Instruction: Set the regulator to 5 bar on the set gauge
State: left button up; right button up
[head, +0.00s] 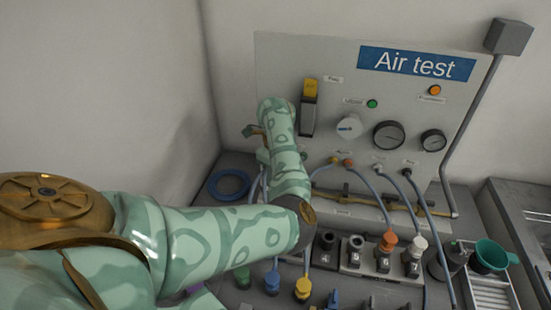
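The grey panel (300,60) with the blue "Air test" sign (416,63) stands against the back wall. A pale round knob with a blue mark (348,127), which looks like the regulator, sits on its middle. To its right are a larger dark-faced gauge (389,136) and a smaller one (433,140). Their needles and labels are too small to read. My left arm reaches up in front of the panel's left side. My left gripper (254,138) is left of the knob and apart from it, mostly hidden behind the wrist. My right gripper is out of view.
Hoses (420,205) hang from the panel. Numbered blocks with coloured plugs (385,262) crowd the bench. A blue ring (229,184) lies at left and a green funnel (490,255) at right.

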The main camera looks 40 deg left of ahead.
pick_arm(q)
jog(key=m+p, duration=0.1)
jog(key=m, duration=0.2)
jog(key=shift+r+m+p, duration=0.2)
jog(key=shift+m+p, duration=0.1)
jog(key=shift+p, duration=0.05)
jog(key=shift+s+f+m+p, duration=0.1)
jog(key=shift+m+p, duration=0.55)
jog(key=shift+m, duration=0.85)
jog(key=o, duration=1)
notch_tip(320, 180, up, 16)
jog(key=p, duration=0.4)
jog(key=shift+p, duration=0.3)
